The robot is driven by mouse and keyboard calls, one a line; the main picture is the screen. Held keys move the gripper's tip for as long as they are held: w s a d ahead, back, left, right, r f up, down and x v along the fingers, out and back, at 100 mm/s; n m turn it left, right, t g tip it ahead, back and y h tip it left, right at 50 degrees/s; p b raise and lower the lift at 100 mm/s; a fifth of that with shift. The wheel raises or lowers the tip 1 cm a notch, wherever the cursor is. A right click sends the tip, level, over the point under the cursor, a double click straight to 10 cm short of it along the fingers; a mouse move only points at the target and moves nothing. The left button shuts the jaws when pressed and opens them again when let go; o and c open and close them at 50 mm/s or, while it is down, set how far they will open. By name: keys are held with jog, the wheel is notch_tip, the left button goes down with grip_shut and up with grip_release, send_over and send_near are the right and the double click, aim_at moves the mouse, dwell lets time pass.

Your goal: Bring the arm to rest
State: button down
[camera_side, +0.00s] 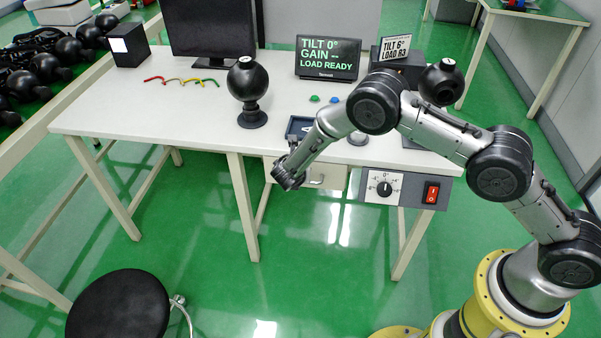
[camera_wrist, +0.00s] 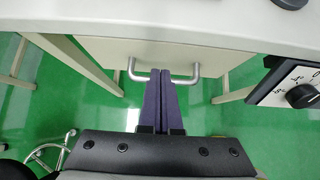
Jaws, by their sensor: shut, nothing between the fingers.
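My gripper (camera_side: 288,179) hangs in front of the white table's front edge in the side view, at the left end of the drawer front. In the wrist view its two fingers (camera_wrist: 160,76) are together, with nothing between them. Their tips overlap the silver drawer handle (camera_wrist: 138,72) in that view; I cannot tell whether they touch it. The drawer (camera_wrist: 105,50) looks shut. In the side view the handle (camera_side: 317,183) shows to the right of my gripper.
The white table (camera_side: 180,110) carries a black ball camera (camera_side: 248,80) on a stand, a monitor (camera_side: 212,30) and a green-text display (camera_side: 327,57). A panel with a dial (camera_side: 384,187) and red switch (camera_side: 431,193) is right of the drawer. A black stool (camera_side: 118,308) stands front left.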

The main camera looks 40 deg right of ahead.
jog(key=d+r+m+t, duration=0.1)
jog(key=d+r+m, duration=0.1)
jog(key=r, duration=0.9)
jog(key=d+r+m, duration=0.2)
jog(key=r, duration=0.8)
jog(key=s+d+r+m, duration=0.3)
jog(key=s+d+r, duration=0.15)
jog(key=r, duration=0.25)
jog(key=s+d+r+m, duration=0.3)
jog(key=s+r, duration=0.2)
jog(key=r, duration=0.2)
jog(key=s+d+r+m+y, duration=0.1)
jog(key=s+d+r+m, duration=0.2)
jog(key=s, duration=0.6)
jog(key=s+d+r+m+y, duration=0.1)
jog(key=s+r+m, duration=0.3)
jog(key=s, duration=0.6)
jog(key=s+a+f+m+g+y, duration=0.1)
jog(key=s+a+f+m+y, duration=0.1)
jog(key=s+a+f+m, duration=0.1)
jog(key=s+a+f+m+y, duration=0.2)
jog(key=s+a+f+m, duration=0.1)
jog(key=s+f+m, duration=0.2)
jog(key=s+m, duration=0.2)
jog(key=s, duration=0.2)
jog(key=shift+s+a+f+g, duration=0.15)
jog(key=shift+s+a+g, duration=0.1)
jog(key=shift+a+g, duration=0.15)
